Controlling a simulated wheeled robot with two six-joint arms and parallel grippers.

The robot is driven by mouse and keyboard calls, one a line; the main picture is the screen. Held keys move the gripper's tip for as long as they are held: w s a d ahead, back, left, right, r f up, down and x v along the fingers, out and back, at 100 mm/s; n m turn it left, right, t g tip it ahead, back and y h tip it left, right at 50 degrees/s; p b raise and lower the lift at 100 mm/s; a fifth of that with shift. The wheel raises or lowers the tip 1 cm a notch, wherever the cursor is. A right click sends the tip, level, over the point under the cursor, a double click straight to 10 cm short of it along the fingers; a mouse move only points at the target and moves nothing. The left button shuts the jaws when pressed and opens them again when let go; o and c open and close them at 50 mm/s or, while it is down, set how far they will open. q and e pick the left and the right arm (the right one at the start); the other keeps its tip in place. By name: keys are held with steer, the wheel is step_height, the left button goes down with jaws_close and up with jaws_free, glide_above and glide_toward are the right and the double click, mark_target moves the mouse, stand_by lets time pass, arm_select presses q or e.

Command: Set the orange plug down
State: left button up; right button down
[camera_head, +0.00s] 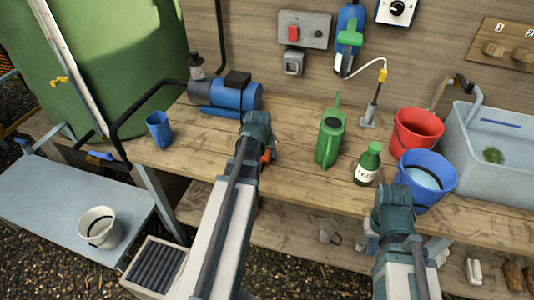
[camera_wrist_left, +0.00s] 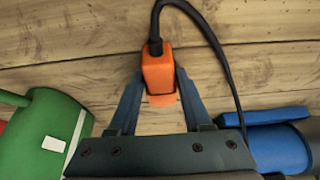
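The orange plug (camera_wrist_left: 158,72) sits between the two fingertips of my left gripper (camera_wrist_left: 159,80) in the left wrist view, with both fingers close against its sides. A black cable runs from its far end and loops to the right. In the head view only a bit of the orange plug (camera_head: 267,156) shows beside my left gripper (camera_head: 268,150), which is over the wooden bench (camera_head: 290,185). I cannot tell whether the plug touches the bench. My right gripper (camera_head: 371,238) is at the bench's front edge below the blue bucket; its fingers are mostly hidden.
A blue pump (camera_head: 225,94) stands left of my left gripper, and a green watering can (camera_head: 329,140) to the right. Beyond are a green bottle (camera_head: 368,163), a red bucket (camera_head: 415,130) and a blue bucket (camera_head: 427,178). Bare bench lies between pump and can.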

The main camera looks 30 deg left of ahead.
arm_select(q)
steer(key=o, duration=0.4)
steer(key=shift+o, duration=0.2)
steer(key=p+v, duration=1.1)
steer(key=v, duration=0.1)
steer(key=shift+s, duration=0.1)
steer(key=s+d+m+g, duration=0.2)
steer(key=s+d, duration=0.3)
steer(key=d, duration=0.9)
steer(key=s+d+f+m+g, duration=0.1)
steer(key=s+d+m, duration=0.3)
steer(key=d, duration=1.1)
steer(key=s+g, duration=0.1)
steer(key=s, duration=0.1)
steer(key=shift+s+d+f+g, duration=0.2)
steer(key=shift+s+d+g, duration=0.05)
steer(key=shift+d+g, duration=0.05)
